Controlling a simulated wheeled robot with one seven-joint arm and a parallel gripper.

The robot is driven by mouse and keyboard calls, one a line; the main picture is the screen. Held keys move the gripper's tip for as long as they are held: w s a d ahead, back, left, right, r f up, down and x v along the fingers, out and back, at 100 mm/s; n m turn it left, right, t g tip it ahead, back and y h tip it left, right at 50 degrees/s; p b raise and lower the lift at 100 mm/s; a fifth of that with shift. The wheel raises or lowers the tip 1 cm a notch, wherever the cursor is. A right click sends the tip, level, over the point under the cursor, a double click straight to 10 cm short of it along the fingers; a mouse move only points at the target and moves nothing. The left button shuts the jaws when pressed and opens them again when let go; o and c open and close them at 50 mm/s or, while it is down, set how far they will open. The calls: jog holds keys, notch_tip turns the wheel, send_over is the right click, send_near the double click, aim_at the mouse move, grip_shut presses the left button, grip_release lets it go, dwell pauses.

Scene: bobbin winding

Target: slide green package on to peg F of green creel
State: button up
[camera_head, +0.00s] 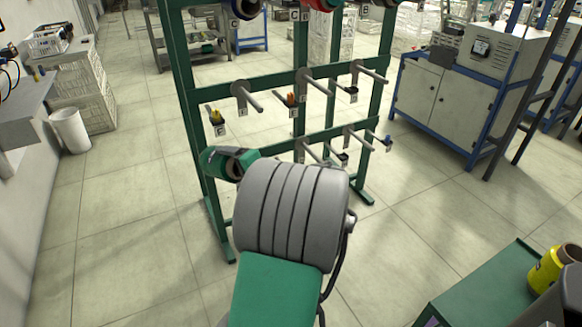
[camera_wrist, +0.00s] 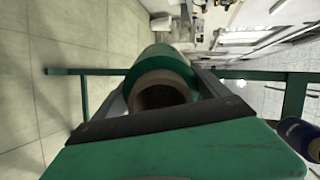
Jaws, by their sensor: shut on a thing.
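The green package (camera_wrist: 155,57) sits between my gripper's two jaws (camera_wrist: 163,90) in the wrist view, with the open end of its brown core tube (camera_wrist: 160,95) toward the camera. In the head view the package (camera_head: 213,161) shows left of my arm's end, low in front of the left post of the green creel (camera_head: 184,75). My arm hides part of it. A plate (camera_head: 219,130) that looks marked F hangs near the creel's left post. The left middle-row peg (camera_head: 250,98) is bare, above and right of the package. The package is apart from this peg.
More bare pegs (camera_head: 318,85) stick out to the right. A blue package (camera_head: 246,8) and a red package (camera_head: 322,4) are on the top row. A yellow package (camera_head: 546,270) stands on a green surface (camera_head: 478,290) at lower right.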

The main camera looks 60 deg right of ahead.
jog(key=s+d+r+m+t+h+b, duration=0.1)
jog(key=s+d+r+m+h+b, duration=0.1)
jog(key=s+d+h, duration=0.3)
jog(key=s+d+r+m+h+b, duration=0.2)
jog(key=s+d+r+b, duration=0.1)
jog(key=s+d, duration=0.4)
jog(key=x, duration=0.1)
jog(key=p+x, duration=0.1)
jog(key=x, duration=0.3)
jog(key=shift+w+a+r+p, duration=0.1)
jog(key=shift+w+a+p, duration=0.1)
jog(key=shift+w+p, duration=0.15)
jog(key=shift+a, duration=0.1)
jog(key=p+x, duration=0.1)
jog(key=x, duration=0.5)
jog(key=shift+w, duration=0.1)
